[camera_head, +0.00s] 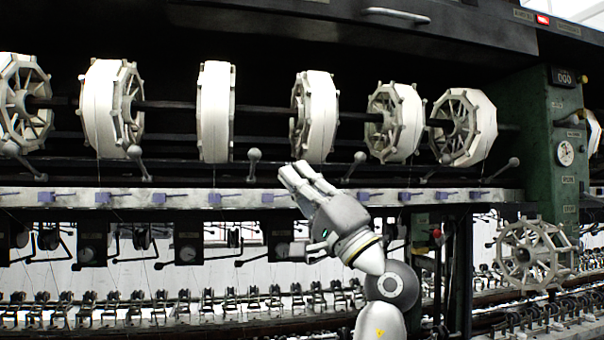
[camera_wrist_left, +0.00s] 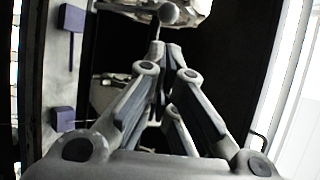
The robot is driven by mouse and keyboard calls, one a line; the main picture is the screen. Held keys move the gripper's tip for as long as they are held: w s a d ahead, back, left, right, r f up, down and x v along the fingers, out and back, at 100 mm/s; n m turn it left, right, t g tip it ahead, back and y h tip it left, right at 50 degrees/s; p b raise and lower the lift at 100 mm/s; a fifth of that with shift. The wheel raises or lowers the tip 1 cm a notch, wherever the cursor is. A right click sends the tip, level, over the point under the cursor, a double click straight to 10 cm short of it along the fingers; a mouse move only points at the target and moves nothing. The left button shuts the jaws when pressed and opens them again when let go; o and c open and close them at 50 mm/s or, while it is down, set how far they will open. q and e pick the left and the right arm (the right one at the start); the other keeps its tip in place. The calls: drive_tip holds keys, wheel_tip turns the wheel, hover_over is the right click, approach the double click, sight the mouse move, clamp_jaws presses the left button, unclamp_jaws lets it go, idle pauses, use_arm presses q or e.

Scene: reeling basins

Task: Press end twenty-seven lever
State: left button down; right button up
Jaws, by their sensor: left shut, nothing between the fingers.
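My left gripper (camera_head: 288,172) is shut and empty, raised in front of the machine at the height of the lever row. No readable number marks which lever is end twenty-seven. My right gripper is not in view.
White reels (camera_head: 216,112) hang on a shaft above the levers. A pale rail (camera_head: 130,197) with small purple blocks (camera_head: 215,198) runs below. A green control post (camera_head: 553,150) stands at right. The dark gap behind the levers is open.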

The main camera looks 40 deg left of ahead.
sight(253, 165)
use_arm(q)
drive_tip(key=p+x, duration=0.2)
drive_tip(key=x, duration=0.4)
drive_tip(key=shift+a+r, duration=0.15)
drive_tip(key=shift+r, duration=0.05)
